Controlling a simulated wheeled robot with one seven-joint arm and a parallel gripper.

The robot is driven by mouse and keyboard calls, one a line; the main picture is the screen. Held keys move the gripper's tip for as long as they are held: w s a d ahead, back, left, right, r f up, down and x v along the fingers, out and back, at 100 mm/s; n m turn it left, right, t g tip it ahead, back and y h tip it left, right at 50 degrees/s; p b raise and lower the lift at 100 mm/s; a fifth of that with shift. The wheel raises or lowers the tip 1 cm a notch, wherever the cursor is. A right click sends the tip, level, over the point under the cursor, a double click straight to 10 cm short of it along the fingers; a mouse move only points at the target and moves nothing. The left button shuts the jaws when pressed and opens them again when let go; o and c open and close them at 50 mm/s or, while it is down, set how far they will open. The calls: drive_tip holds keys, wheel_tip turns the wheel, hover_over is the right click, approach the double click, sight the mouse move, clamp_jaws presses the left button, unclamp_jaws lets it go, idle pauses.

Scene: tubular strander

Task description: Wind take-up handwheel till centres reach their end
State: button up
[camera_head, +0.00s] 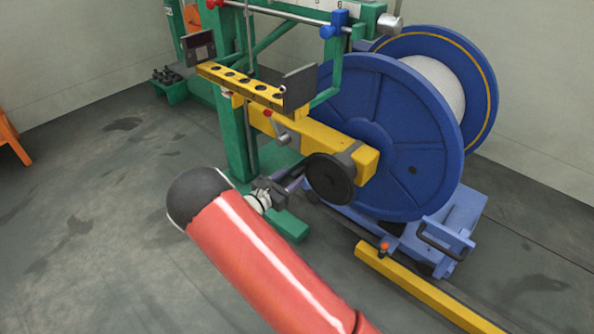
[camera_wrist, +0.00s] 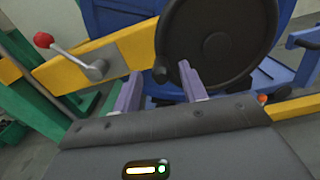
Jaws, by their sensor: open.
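The take-up handwheel (camera_head: 330,180) is a black disc on the end of the yellow beam (camera_head: 316,137), in front of the big blue reel (camera_head: 385,140). In the wrist view the handwheel (camera_wrist: 215,42) fills the upper middle, with a small black handle knob (camera_wrist: 160,74) at its lower left rim. My gripper (camera_head: 292,180) is just left of and below the handwheel. The centres are not clearly visible.
A crank with a red knob (camera_wrist: 44,40) sits on the beam left of the handwheel. A yellow floor rail (camera_head: 425,285) and a blue carriage with a handle (camera_head: 445,240) lie at the lower right.

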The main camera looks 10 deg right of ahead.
drive_tip(key=shift+x, duration=1.95)
clamp_jaws()
